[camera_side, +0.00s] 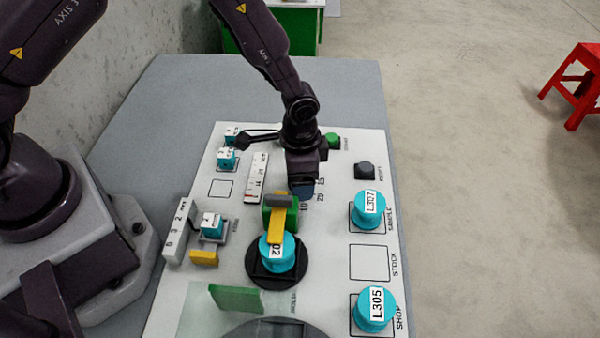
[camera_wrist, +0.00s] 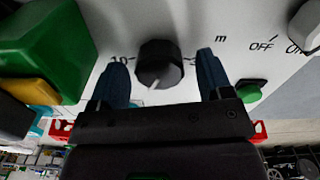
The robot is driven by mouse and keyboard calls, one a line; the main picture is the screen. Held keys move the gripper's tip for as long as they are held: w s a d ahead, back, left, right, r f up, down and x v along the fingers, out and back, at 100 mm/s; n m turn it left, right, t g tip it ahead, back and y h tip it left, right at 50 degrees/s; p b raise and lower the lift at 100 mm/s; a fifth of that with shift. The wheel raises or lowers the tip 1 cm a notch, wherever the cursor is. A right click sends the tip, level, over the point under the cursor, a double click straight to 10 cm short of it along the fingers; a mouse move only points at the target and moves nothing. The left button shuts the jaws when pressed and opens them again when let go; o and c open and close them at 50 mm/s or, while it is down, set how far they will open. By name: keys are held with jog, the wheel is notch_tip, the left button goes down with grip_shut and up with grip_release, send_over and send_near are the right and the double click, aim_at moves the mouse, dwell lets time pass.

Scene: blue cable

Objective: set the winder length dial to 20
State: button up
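The length dial is a black knob (camera_wrist: 160,62) with a white pointer line, seen in the wrist view on the white panel. The pointer slants toward the bottom of that view. A 10 mark shows left of the knob and a partly hidden mark to its right, with an "m" beyond. My gripper (camera_wrist: 163,66) has its two blue fingers apart, one on each side of the knob, with visible gaps. In the side view my gripper (camera_side: 302,188) is low over the panel and hides the dial; the 20 label shows beside it.
A green block (camera_side: 282,214) with a yellow lever stands close to my gripper. A green button (camera_side: 333,140) and a dark reset button (camera_side: 365,170) are beyond it. Cyan spools (camera_side: 368,222) stand at the right. An OFF/ON switch (camera_wrist: 306,38) shows in the wrist view.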

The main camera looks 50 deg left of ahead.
notch_tip(320, 180, up, 13)
dwell(0.7)
jog(key=s+a+r+n+t, duration=0.2)
jog(key=s+a+r, duration=0.3)
jog(key=s+r, duration=0.4)
jog(key=s+a+r+n+t, duration=0.3)
jog(key=s+a+r, duration=0.3)
jog(key=s+r, duration=0.3)
notch_tip(320, 180, up, 2)
jog(key=shift+s+a+r+n+t, duration=0.1)
jog(key=shift+s+a+n+t, duration=0.2)
jog(key=shift+n, duration=0.6)
dwell(0.7)
